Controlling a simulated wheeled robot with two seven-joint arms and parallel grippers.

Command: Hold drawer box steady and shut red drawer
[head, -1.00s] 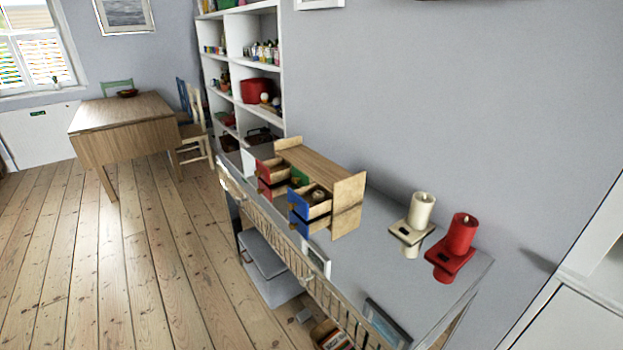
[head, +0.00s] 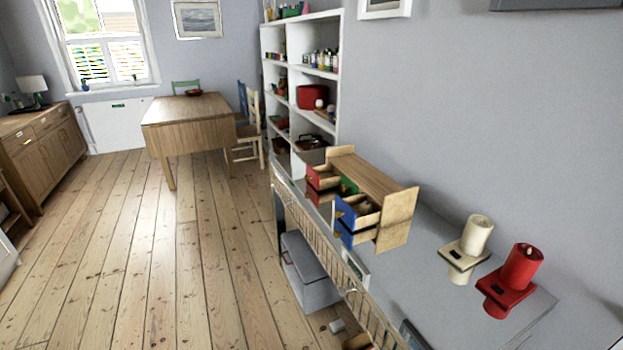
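The wooden drawer box (head: 397,222) stands on a grey-topped shelf unit along the wall. A red drawer (head: 319,178) at its far end is pulled out, with another red front just below it. A blue drawer (head: 352,209) at the near end is also pulled out, with a second blue front (head: 352,235) below it. A green front (head: 348,187) shows partly between the red and blue ones. Neither of my grippers is in view.
A white candle (head: 477,236) and a red candle (head: 521,266) stand on holders on the same top (head: 432,262), right of the box. A wooden table (head: 187,110) stands farther back. The floorboards (head: 200,260) left of the unit are clear.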

